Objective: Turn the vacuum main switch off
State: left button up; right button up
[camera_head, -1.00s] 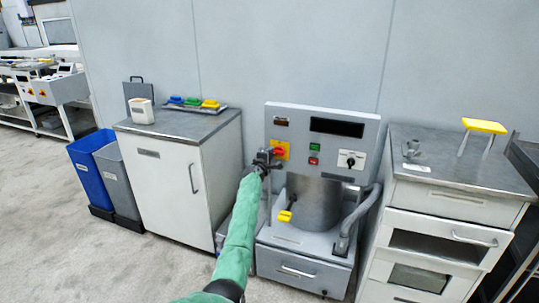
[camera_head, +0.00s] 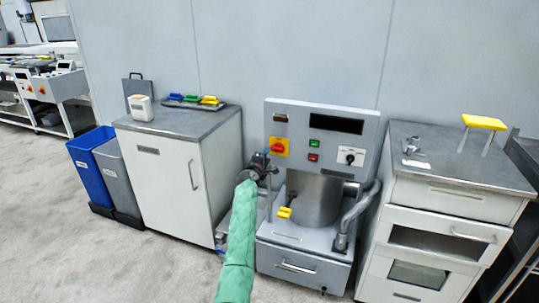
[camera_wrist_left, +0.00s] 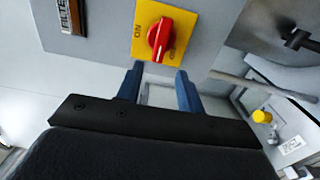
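The main switch is a red rotary knob (camera_head: 277,147) on a yellow plate, on the upper left of the grey machine's panel. In the left wrist view the red knob (camera_wrist_left: 160,38) stands nearly upright in the picture, with an "ON" mark left of it. My left gripper (camera_head: 264,163) is just below and left of the switch in the head view. In the left wrist view its two blue fingers (camera_wrist_left: 159,88) are spread with nothing between them, and the knob is beyond their tips, apart from them. My right gripper is not in view.
The grey machine (camera_head: 304,262) also has green and red buttons, a black selector (camera_head: 350,156), a yellow-handled part (camera_head: 285,212) and a hose. A cabinet (camera_head: 162,175) stands left, a drawer unit (camera_head: 455,200) right. Bins (camera_head: 90,160) are farther left.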

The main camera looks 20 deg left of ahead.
pick_arm(q)
jog(key=shift+s, duration=0.9)
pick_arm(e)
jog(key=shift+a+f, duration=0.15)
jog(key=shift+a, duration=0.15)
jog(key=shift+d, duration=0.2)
pick_arm(q)
jog(key=s+d+r+m+g+h, duration=0.1)
jog(key=s+d+r+m+g, duration=0.3)
jog(key=s+m, duration=0.4)
jog(key=s+d+r+m+g+h, duration=0.25)
jog(key=s+d+r+m, duration=0.2)
jog(key=s+m, duration=0.35)
jog(key=s+d+f+m+g, duration=0.1)
jog(key=s+d+f+g, duration=0.2)
jog(key=s+f, duration=0.7)
jog(key=s+d+f+m+g+y, duration=0.1)
jog(key=s+f, duration=0.8)
jog(key=s, duration=1.9)
jog(key=s+d+f+m+g+y, duration=0.1)
jog(key=s+d+f+g, duration=0.4)
jog(key=s, duration=1.5)
notch_tip(320, 180, down, 6)
jog(key=shift+d+r+m+g, duration=0.15)
jog(key=shift+d+m+g, duration=0.3)
jog(key=shift+d, duration=0.8)
